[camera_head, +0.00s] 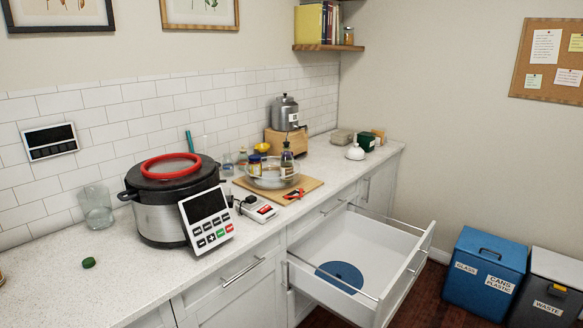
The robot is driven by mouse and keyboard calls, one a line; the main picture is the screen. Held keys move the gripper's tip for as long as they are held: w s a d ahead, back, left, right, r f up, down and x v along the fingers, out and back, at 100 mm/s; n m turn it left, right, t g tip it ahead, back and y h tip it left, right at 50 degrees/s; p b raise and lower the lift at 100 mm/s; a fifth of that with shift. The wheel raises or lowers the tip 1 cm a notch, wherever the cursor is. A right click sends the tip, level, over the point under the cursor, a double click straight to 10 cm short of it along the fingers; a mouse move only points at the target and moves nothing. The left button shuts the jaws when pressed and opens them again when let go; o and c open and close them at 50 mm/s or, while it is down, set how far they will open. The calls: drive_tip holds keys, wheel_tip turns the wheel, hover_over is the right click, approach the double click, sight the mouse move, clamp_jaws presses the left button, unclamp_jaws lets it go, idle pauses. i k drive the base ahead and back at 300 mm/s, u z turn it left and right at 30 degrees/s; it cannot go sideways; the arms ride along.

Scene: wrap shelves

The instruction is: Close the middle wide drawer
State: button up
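The open drawer (335,250) is white with thin metal side rails and sticks well out from the counter, right of centre in the head view. A round blue object (340,276) lies flat on its floor, near the front left side. The drawer's front panel (405,277) shows at its right end, seen at a steep angle, and its outer face is mostly turned away. My gripper is not in view.
A silver cooker (165,212) with a control panel (207,218) stands on the counter. Blue (485,272) and grey (552,292) bins stand on the floor at right. A closed front with a bar handle (243,271) lies left of the drawer.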

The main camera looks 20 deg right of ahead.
sight(390, 260)
drive_tip(key=u, duration=0.05)
drive_tip(key=i, duration=0.95)
drive_tip(key=u, duration=0.05)
drive_tip(key=k, duration=1.1)
drive_tip(key=z, duration=1.4)
